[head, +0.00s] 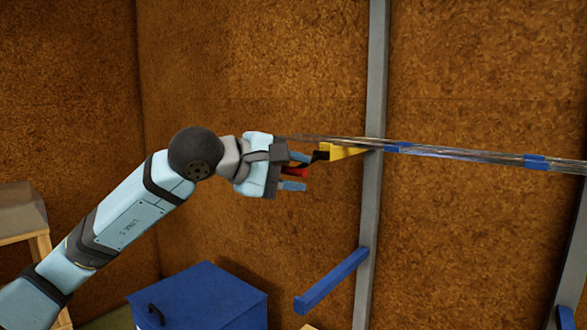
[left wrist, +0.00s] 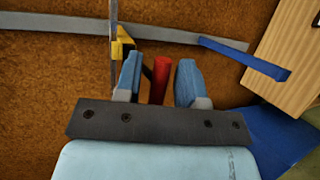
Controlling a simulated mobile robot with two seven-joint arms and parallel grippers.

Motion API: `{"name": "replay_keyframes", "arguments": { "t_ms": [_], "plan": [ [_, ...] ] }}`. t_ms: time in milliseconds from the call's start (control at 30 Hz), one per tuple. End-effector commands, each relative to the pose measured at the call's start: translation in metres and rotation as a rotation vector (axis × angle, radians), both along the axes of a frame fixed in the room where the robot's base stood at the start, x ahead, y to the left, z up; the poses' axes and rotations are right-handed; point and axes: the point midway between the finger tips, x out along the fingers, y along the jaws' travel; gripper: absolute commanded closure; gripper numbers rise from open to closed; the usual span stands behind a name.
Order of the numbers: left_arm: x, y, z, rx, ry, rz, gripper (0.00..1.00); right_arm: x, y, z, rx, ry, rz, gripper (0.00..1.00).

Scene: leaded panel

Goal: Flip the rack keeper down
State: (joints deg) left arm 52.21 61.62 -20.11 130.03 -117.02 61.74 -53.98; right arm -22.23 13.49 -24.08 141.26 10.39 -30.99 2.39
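The rack keeper appears to be the red grip (head: 294,172) on a dark bent arm (head: 319,157), joined to a yellow bracket (head: 346,151) on the grey upright. My left gripper (head: 297,171) is open, with one blue finger above the red grip and one below it. In the left wrist view the red grip (left wrist: 160,82) stands between the two fingers, with a gap visible on each side. The yellow bracket (left wrist: 122,46) shows there just beyond the left finger. The keeper's joint is partly hidden. My right gripper is in neither view.
Long thin grey strips (head: 465,154) run level across the upright (head: 372,210), with blue pieces (head: 397,148) along them. A lower blue rack arm (head: 331,281) juts out below. A blue box (head: 210,292) stands at the bottom, and brown panelled walls lie behind.

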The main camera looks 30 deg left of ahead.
Motion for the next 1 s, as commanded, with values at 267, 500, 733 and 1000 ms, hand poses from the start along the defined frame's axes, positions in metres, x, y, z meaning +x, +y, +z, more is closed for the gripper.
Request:
{"name": "replay_keyframes", "arguments": {
  "t_ms": [267, 500, 733, 1000],
  "plan": [
    [0.001, -0.001, -0.003, 0.001, 0.004, -0.001, 0.57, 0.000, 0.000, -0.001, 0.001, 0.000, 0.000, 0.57],
    [0.000, 0.000, -0.001, 0.001, 0.000, -0.001, 0.57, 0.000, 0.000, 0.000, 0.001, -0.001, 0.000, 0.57],
    [-0.017, 0.010, 0.006, 0.003, -0.003, 0.002, 0.57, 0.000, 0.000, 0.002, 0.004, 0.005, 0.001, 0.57],
    [-0.057, 0.032, 0.014, 0.004, -0.001, 0.004, 0.57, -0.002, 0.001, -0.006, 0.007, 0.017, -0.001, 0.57]
  ]
}}
